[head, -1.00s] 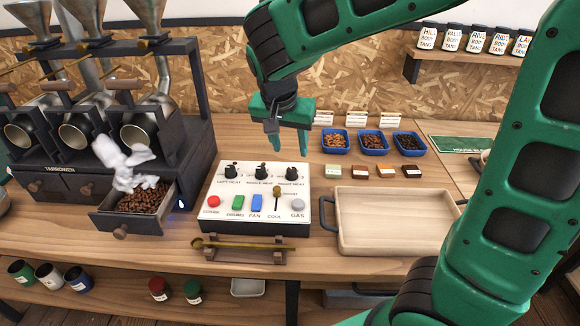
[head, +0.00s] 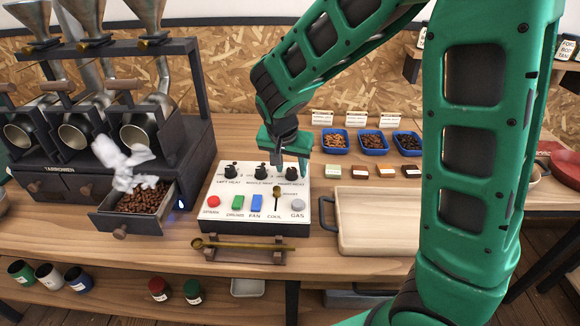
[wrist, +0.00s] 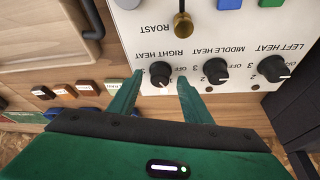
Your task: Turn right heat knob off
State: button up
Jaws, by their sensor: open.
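The right heat knob (wrist: 160,73) is a black round knob with a white pointer line on the white control panel (wrist: 200,15). In the wrist view the panel is upside down, with "RIGHT HEAT" printed beside the knob. My gripper (wrist: 156,88) is open, with one green finger on each side of this knob; I cannot tell whether they touch it. In the head view my gripper (head: 288,166) is low over the panel's back right, and the right heat knob (head: 292,173) is partly hidden by a finger. The middle heat knob (wrist: 215,71) and left heat knob (wrist: 276,67) sit alongside.
A brass roast lever (wrist: 183,25) stands close to the knob. A wooden tray (head: 378,215) lies right of the panel, with blue bean trays (head: 373,142) behind it. The roaster (head: 100,150) with its open bean drawer (head: 133,221) stands left. A brass scoop (head: 240,245) rests in front.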

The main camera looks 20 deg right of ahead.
jog(key=c, duration=1)
jog(key=shift+c, duration=0.2)
jog(key=n, duration=0.2)
jog(key=n+y, duration=0.1)
jog(key=n, duration=0.1)
jog(key=n+t+y, duration=0.1)
jog(key=n, duration=0.1)
jog(key=shift+s+d, duration=0.1)
jog(key=shift+d, duration=0.15)
jog(key=n+y, duration=0.2)
jog(key=n, duration=0.3)
jog(key=shift+d+n, duration=0.15)
jog(key=shift+n, duration=0.25)
jog(key=shift+y, duration=0.3)
